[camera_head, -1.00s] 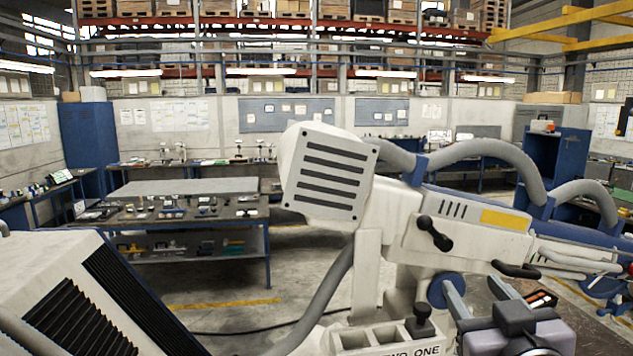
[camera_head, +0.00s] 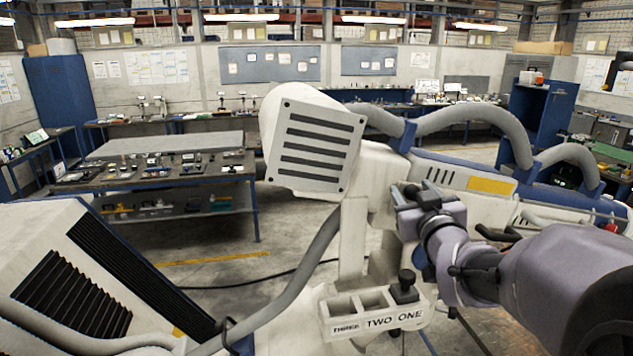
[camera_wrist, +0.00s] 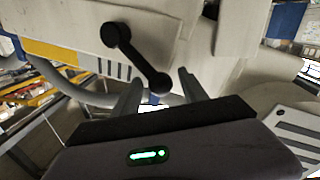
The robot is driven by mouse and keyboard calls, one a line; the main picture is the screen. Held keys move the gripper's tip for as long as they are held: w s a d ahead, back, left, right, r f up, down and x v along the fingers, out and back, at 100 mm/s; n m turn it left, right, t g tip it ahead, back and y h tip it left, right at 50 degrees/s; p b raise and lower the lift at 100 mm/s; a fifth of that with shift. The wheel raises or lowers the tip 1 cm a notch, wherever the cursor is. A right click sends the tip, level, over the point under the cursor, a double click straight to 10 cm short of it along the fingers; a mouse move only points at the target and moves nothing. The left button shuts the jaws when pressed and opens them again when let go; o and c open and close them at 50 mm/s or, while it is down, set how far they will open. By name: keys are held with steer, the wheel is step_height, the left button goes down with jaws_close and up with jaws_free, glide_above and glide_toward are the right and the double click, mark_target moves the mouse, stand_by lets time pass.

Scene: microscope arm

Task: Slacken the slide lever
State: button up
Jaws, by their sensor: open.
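The black slide lever (camera_wrist: 138,57), a bar with a round knob at each end, sits on the white housing of the microscope arm (camera_wrist: 80,25) in the wrist view. It slants from upper left to lower right. My gripper (camera_wrist: 158,90) is open, its two grey fingers pointing at the lever. The lower knob appears between the fingertips; I cannot tell whether they touch it. In the head view my gripper (camera_head: 408,195) is in front of the housing and largely hides the lever.
A slotted white block (camera_head: 375,312) marked THREE, TWO, ONE stands below, with a black knob (camera_head: 404,287) at ONE. A vented white head (camera_head: 315,150) and grey hoses (camera_head: 470,118) surround the housing. A workbench (camera_head: 160,178) stands behind at left.

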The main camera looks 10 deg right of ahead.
steer(key=shift+w, duration=0.35)
steer(key=shift+s, duration=0.15)
steer(key=shift+c, duration=0.6)
jaws_close()
stand_by(0.4)
